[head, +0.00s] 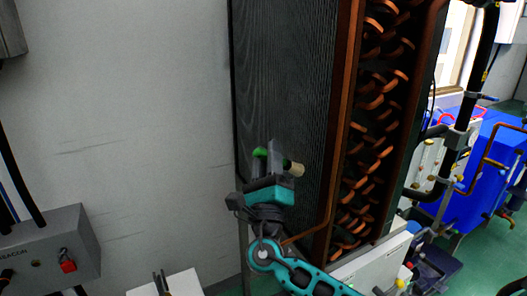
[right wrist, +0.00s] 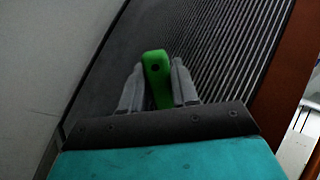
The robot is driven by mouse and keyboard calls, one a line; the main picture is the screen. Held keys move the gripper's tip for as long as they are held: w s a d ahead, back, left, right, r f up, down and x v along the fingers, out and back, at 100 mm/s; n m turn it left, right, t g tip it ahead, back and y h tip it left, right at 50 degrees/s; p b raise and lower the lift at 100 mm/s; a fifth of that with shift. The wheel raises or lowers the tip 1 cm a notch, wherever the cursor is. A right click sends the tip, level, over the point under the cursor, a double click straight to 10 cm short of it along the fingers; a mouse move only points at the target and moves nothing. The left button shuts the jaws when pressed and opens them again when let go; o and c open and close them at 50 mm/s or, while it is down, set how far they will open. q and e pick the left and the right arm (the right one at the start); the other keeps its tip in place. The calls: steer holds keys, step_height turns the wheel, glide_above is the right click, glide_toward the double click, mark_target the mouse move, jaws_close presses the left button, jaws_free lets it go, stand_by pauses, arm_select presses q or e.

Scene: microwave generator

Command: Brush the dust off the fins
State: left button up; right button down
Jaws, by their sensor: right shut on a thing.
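The fins (head: 283,80) are a tall, dark, finely ribbed panel in the middle of the head view. They also fill the background of the right wrist view (right wrist: 230,50). My right gripper (head: 272,164) is in front of the lower part of the panel. In the right wrist view my right gripper (right wrist: 157,85) has its fingers on both sides of a green handle (right wrist: 155,68), shut on it. In the head view the brush (head: 292,167) shows a green end at left and a tan end at right. I cannot tell whether it touches the fins.
Copper tube bends (head: 375,120) run down the panel's right side. A grey control box (head: 45,245) is at lower left. A white wall (head: 120,90) fills the left. Blue equipment (head: 465,190) with pipes stands at right on a green floor.

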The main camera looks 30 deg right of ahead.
mark_target(264, 150)
steer(key=shift+w+d+r+p, duration=0.1)
steer(key=shift+w+r+p, duration=0.05)
steer(key=shift+r+p, duration=0.7)
steer(key=shift+w+b, duration=1.3)
steer(key=shift+w, duration=2.25)
steer(key=shift+s+r+p, duration=0.2)
steer(key=shift+s+p, duration=0.45)
steer(key=shift+s, duration=0.3)
steer(key=shift+s+r+p, duration=0.2)
steer(key=shift+s+p, duration=0.45)
steer(key=shift+s, duration=0.35)
steer(key=shift+s+r+p, duration=0.2)
steer(key=shift+s+p, duration=0.45)
steer(key=shift+s, duration=0.3)
steer(key=shift+s+r+b, duration=0.35)
steer(key=shift+s+r, duration=0.35)
steer(key=shift+r, duration=0.05)
steer(key=w+b, duration=0.2)
steer(key=w, duration=0.5)
steer(key=shift+d, duration=0.2)
